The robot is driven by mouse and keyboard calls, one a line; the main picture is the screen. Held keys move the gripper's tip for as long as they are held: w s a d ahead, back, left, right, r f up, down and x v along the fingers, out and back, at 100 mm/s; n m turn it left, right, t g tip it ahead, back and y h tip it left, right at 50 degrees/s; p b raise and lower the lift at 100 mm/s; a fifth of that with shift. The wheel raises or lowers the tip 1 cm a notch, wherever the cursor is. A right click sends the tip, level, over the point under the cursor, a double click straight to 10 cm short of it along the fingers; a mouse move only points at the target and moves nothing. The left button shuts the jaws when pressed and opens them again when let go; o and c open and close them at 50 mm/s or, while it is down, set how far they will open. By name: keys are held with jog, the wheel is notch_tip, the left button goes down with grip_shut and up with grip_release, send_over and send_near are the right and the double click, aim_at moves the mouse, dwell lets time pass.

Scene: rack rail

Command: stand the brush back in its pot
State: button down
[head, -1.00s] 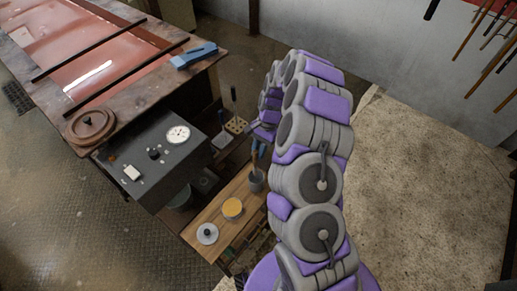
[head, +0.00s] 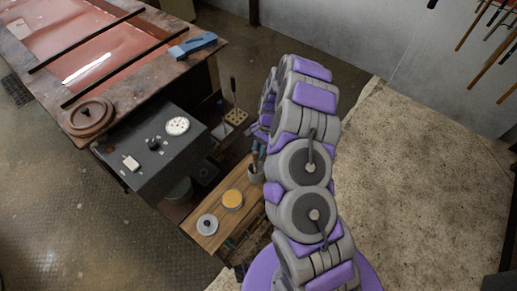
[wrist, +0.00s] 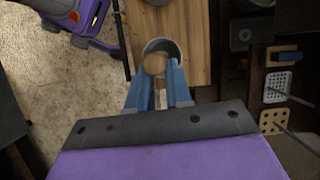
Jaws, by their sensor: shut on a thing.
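The grey pot (head: 256,175) stands on a wooden board, partly hidden by my arm in the head view. In the wrist view the pot (wrist: 163,45) shows as a round grey rim just beyond my fingertips. My gripper (wrist: 157,76) has blue fingers and is shut on the brush (wrist: 154,65). The brush shows as a tan round end and a pale strip between the fingers. Its end overlaps the pot's mouth in the wrist view; I cannot tell whether it is inside. In the head view my gripper (head: 258,150) is above the pot, and the brush is not clear.
The wooden board (head: 222,222) also holds a yellow-topped tin (head: 232,199) and a grey knobbed lid (head: 207,225). A dark box with a dial (head: 155,145) stands to the left. A tan holed block (head: 236,117) with an upright tool is behind.

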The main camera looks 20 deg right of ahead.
jog(key=shift+f, duration=0.15)
jog(key=c, duration=1)
grip_release()
jog(key=shift+o, duration=0.2)
jog(key=p+v, duration=0.3)
jog(key=v, duration=1.4)
jog(key=shift+w, duration=0.15)
